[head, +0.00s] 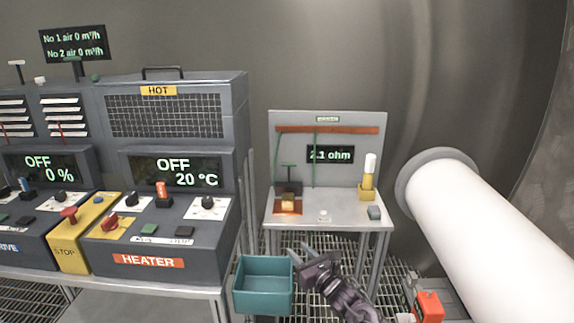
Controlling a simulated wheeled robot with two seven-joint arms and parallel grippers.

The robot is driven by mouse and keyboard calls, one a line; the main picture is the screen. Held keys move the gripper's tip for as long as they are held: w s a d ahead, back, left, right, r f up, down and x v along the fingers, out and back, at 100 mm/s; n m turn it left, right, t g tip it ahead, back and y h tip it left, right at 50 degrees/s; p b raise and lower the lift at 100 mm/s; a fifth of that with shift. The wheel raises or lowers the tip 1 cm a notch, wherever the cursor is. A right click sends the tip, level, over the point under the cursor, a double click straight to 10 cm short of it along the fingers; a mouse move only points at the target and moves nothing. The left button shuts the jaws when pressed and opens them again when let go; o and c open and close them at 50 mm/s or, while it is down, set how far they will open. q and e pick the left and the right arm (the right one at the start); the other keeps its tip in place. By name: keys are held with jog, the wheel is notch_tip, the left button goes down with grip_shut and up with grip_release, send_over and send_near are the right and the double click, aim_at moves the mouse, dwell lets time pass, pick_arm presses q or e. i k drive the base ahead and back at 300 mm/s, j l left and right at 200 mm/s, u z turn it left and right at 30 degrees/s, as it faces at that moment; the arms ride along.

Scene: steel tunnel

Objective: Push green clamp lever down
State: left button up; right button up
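The green clamp lever (288,165) is a small T-shaped handle, standing upright above a dark block at the left of the small grey bench (340,214). A copper-coloured plate with a brass block (288,202) lies just in front of it. A display on the bench's back panel reads 2.1 ohm. My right gripper (298,250) is in front of and below the bench's front edge, beside the teal bin. Its fingers look apart and nothing shows between them. It is clear of the lever. My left gripper is out of view.
The teal bin (263,288) stands below the bench's left front. A yellow post with a white top (368,175) and a grey block (374,212) are at the bench's right. The heater console (165,215) stands left. A large white cylinder (490,215) takes up the right.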

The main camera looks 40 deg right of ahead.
aim_at(289, 164)
jog(key=i+l, duration=1.15)
jog(key=l, duration=0.25)
